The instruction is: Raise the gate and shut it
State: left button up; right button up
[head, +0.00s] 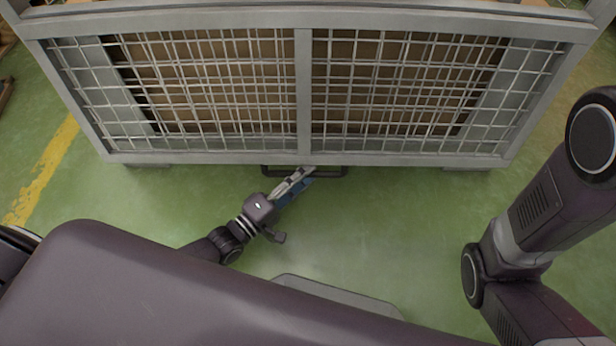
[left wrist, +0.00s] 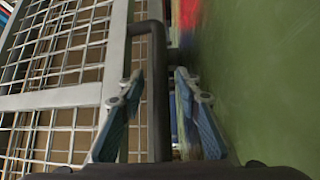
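The gate (head: 303,100) is a grey framed wire-mesh panel on the near side of a mesh crate in the head view. A black bar handle (head: 335,172) sticks out along the middle of the panel's lower rail. My left gripper (head: 300,180) is at the handle. In the left wrist view the handle (left wrist: 158,110) runs between the two fingers of my left gripper (left wrist: 160,84), with a visible gap on at least the left side, so the fingers are open around it. My right arm shows at the right of the head view, but its gripper is out of sight.
Brown board-like contents (head: 215,80) show behind the mesh. The crate's grey top rail (head: 300,17) runs across above the gate. The green floor (head: 400,215) in front is clear apart from my own body, and a yellow floor line (head: 45,165) lies at the left.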

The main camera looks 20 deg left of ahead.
pick_arm(q)
jog(key=shift+w+d, duration=0.35)
jog(key=shift+w, duration=0.25)
grip_shut()
